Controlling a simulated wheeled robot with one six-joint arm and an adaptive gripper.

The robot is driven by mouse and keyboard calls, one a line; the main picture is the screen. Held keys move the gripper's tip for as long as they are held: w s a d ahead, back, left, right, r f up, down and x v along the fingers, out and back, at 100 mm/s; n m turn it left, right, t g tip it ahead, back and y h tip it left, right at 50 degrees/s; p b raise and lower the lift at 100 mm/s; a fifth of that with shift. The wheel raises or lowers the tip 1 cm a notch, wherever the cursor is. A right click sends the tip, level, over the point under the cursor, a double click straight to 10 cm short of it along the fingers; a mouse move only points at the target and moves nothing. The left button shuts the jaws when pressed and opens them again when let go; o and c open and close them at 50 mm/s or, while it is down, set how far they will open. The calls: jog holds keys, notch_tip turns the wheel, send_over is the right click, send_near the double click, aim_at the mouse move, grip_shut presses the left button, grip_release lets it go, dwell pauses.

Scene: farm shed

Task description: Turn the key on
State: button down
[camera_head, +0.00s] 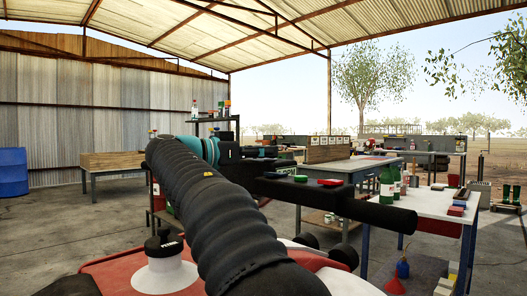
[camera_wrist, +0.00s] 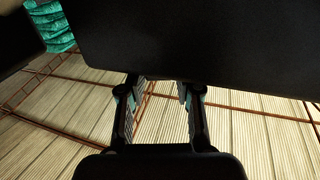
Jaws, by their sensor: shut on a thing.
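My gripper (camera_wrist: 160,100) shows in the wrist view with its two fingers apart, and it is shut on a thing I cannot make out. The fingertips reach the lower edge of a large dark body (camera_wrist: 200,40) that fills the top of this view and hides what lies beyond. Pale roof panels show in the gap between the fingers. In the head view my arm covers the middle and the gripper's fingers cannot be made out. No key can be picked out in either view.
A white-topped table (camera_head: 430,208) with bottles stands at right. A grey workbench (camera_head: 340,168) is behind it. A blue drum (camera_head: 12,172) stands far left. Concrete floor (camera_head: 85,240) is open at left.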

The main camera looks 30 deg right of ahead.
jog(key=shift+w+r+m+g+y+p, duration=0.1)
jog(key=shift+w+m+g+y+p, duration=0.1)
jog(key=shift+m+g, duration=1.15)
jog(key=shift+w+m+g+y+p, duration=0.15)
jog(key=shift+m+g, duration=0.6)
jog(key=shift+g, duration=1.1)
jog(key=c, duration=0.8)
grip_release()
jog(key=shift+s+n+t, duration=0.1)
jog(key=shift+n+t, duration=0.2)
jog(key=shift+t, duration=0.1)
